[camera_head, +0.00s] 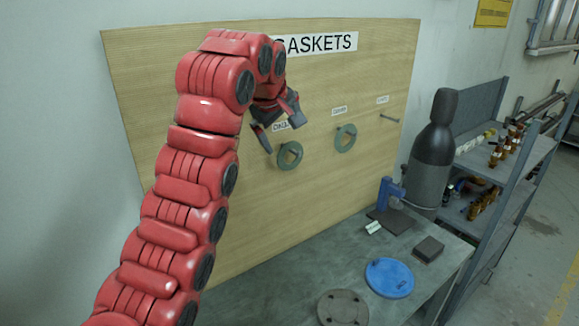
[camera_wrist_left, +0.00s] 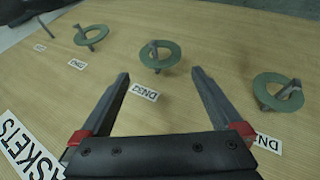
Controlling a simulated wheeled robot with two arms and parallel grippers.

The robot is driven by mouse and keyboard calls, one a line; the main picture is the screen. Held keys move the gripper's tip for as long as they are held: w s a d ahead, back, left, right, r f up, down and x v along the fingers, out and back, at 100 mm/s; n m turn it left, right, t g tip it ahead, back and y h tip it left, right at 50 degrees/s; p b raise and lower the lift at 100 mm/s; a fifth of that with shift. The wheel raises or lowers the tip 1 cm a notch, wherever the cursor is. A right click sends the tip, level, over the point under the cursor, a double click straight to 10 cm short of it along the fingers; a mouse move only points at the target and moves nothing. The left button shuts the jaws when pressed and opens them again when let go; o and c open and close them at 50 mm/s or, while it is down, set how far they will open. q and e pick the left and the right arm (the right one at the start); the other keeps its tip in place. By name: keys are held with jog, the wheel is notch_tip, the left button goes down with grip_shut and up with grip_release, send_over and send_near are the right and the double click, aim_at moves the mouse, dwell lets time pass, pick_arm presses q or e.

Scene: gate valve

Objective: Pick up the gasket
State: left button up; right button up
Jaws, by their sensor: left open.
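Green ring gaskets hang on pegs on a wooden board (camera_head: 240,215). One gasket (camera_head: 290,155) hangs under a label partly covered by my left gripper (camera_head: 277,124). In the left wrist view, this gasket (camera_wrist_left: 171,56) lies just beyond and between the fingertips of my left gripper (camera_wrist_left: 160,73), with its label reading DN32 (camera_wrist_left: 143,91). The gripper is open and empty, apart from the gasket. A second gasket (camera_head: 346,148) hangs to the right. A third gasket (camera_wrist_left: 260,92) shows at the right of the wrist view; my arm seems to hide it in the head view.
An empty peg (camera_head: 389,118) is at the board's right. Shelves (camera_head: 520,190) stand at the right.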

pick_arm(q)
jog(key=p+x, duration=0.7)
jog(key=x, duration=0.5)
jog(key=shift+d+f, duration=0.2)
jog(key=shift+s, duration=0.15)
jog(key=c, duration=1)
jog(key=shift+c, duration=0.2)
jog(key=shift+r, duration=0.2)
